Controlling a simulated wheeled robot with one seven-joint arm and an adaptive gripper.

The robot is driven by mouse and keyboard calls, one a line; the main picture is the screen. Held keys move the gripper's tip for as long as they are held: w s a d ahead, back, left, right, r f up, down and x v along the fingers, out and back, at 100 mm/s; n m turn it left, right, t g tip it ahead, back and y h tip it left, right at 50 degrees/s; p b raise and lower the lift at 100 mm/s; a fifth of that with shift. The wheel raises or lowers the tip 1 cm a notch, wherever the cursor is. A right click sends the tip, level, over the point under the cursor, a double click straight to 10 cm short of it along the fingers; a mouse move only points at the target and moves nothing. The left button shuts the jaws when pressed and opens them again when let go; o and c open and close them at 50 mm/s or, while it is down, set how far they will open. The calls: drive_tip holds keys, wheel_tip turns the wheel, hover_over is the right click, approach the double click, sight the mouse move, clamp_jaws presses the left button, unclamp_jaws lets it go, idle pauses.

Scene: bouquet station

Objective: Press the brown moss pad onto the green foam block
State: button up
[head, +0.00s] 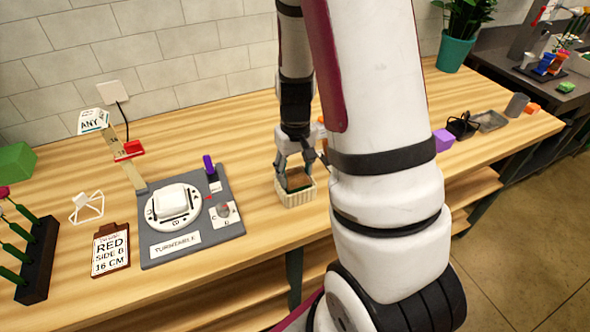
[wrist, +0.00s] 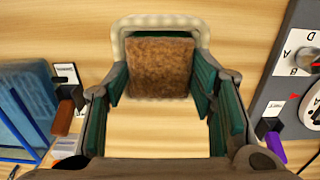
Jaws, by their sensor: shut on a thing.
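The brown moss pad (wrist: 162,68) lies between the two fingertips of my gripper (wrist: 162,88), which is shut on its sides. In the head view the gripper (head: 296,168) points down into a cream ribbed basket (head: 298,197), and the pad shows brown inside the rim. The basket's rim (wrist: 125,32) also shows around the pad's far side in the wrist view. A dark green strip (wrist: 160,33) shows along the pad's far edge, perhaps the green foam block; the rest is covered. I cannot tell whether the pad touches it.
The turntable board (head: 190,250) stands left of the basket, with a purple-topped lever (head: 210,167) on its near side to it. An order clipboard (head: 110,250) and a dark stem rack (head: 38,262) are farther left. A blue bin (wrist: 22,105) stands at left in the wrist view.

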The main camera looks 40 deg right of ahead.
drive_tip(key=o, duration=1.2)
drive_tip(key=shift+o, duration=0.2)
drive_tip(key=shift+r+p, duration=1.65)
drive_tip(key=shift+r, duration=1.4)
drive_tip(key=a+r+t, duration=0.1)
drive_tip(key=a+r, duration=0.4)
drive_tip(key=r, duration=0.4)
drive_tip(key=s+a+r+n+t, duration=0.1)
drive_tip(key=s+a+r+t, duration=0.1)
drive_tip(key=s+a+r, duration=0.3)
drive_tip(key=s+a+r+n+t, duration=0.2)
drive_tip(key=s+a+r, duration=0.4)
drive_tip(key=s+r, duration=0.4)
drive_tip(key=shift+s+r+t, duration=0.3)
drive_tip(key=shift+s+r, duration=0.1)
